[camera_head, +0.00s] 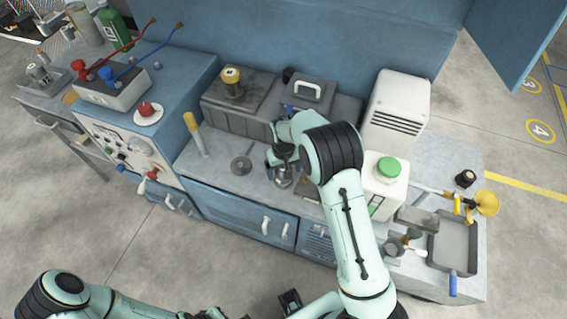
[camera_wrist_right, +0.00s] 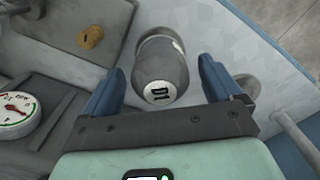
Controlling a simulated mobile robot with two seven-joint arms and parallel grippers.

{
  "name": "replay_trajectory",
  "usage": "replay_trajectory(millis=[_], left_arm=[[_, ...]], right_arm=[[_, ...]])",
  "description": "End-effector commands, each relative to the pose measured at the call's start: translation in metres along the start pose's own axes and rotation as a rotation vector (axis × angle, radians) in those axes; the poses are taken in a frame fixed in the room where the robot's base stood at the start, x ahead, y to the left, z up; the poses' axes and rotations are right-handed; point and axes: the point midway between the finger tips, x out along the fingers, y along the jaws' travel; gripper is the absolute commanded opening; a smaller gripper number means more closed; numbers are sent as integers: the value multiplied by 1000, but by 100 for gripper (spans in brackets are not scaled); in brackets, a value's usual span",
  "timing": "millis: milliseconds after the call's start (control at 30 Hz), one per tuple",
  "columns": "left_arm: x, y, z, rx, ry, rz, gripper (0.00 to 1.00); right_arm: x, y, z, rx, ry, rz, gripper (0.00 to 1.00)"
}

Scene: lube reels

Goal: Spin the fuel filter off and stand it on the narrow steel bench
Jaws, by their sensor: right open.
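A grey canister with a white label (camera_wrist_right: 160,75), which I take to be the fuel filter, shows in the right wrist view between the two blue fingers. My right gripper (camera_wrist_right: 158,82) is open around it, with a gap on each side. In the head view my right gripper (camera_head: 283,163) is low over the middle of the blue workbench, mostly covered by its own arm. A grey bench (camera_head: 40,103), probably the narrow steel bench, stands at the far left. My left arm lies along the bottom edge; its gripper's state does not show clearly.
A red-and-blue-levered box (camera_head: 112,88) and a yellow-handled tool (camera_head: 195,132) are to the left. A grey unit with a yellow-topped part (camera_head: 232,82) stands behind. A white vented box (camera_head: 396,110), a green-capped jug (camera_head: 383,187) and a grey tray (camera_head: 452,240) crowd the right.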

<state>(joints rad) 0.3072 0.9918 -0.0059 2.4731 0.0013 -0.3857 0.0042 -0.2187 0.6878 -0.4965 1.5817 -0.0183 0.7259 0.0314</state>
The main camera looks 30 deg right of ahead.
Motion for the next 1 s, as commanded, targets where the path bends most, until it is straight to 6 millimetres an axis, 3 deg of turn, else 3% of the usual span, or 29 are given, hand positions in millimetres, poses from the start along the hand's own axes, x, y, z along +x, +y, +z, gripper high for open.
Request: replay_trajectory(millis=[333,533,667,1000], left_arm=[[0,0,0,0,0,0,0],[0,0,0,0,0,0,0],[1,0,0,0,-1,0,0],[9,-4,3,-2,-5,-2,0]], right_arm=[[4,0,0,-1,1,0,92],[4,0,0,-1,1,0,27],[4,0,0,-25,1,-1,25],[4,0,0,-445,1,0,25]])
